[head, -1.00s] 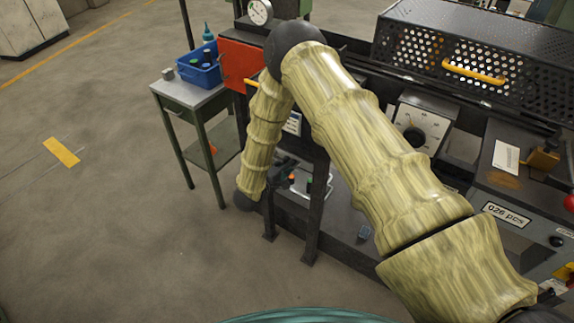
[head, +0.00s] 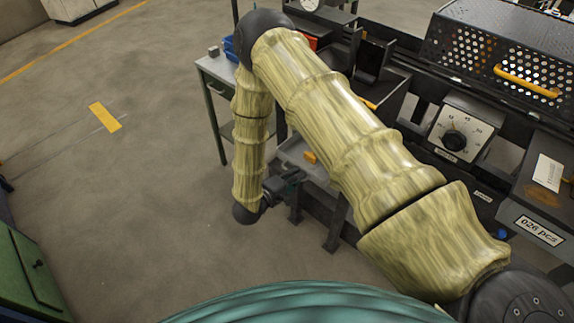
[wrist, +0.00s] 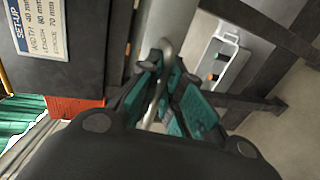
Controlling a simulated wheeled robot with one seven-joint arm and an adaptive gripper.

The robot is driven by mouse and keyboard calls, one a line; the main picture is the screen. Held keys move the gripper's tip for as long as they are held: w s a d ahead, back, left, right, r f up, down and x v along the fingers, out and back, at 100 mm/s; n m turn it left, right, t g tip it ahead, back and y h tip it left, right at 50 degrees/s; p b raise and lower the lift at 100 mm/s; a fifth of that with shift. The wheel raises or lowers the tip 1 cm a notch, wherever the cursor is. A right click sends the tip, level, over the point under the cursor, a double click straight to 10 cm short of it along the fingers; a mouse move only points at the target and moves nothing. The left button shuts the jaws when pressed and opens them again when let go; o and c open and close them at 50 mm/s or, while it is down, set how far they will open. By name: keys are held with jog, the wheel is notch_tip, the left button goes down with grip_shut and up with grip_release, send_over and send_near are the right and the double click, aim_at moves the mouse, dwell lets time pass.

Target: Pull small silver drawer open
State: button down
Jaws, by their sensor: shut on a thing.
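My gripper (wrist: 165,95) is shut on a thin curved silver handle (wrist: 167,52), with its teal finger pads on either side of the bar. A pale grey surface (wrist: 162,22) behind the handle appears to be part of the small silver drawer, seen very close in the wrist view. Most of the drawer is hidden by the gripper, and I cannot tell how far it is open. In the head view my gripper (head: 287,184) is small and dark, low in front of the machine's legs, partly behind my arm.
A grey side table (head: 217,69) with a blue bin stands behind my arm. A green cabinet (head: 28,265) is at lower left. The floor (head: 130,190) left of my arm is clear.

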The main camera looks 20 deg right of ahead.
jog(key=shift+a, duration=0.25)
jog(key=c, duration=1.8)
grip_release()
jog(key=shift+c, duration=0.2)
jog(key=v, duration=1.2)
jog(key=shift+d, duration=0.1)
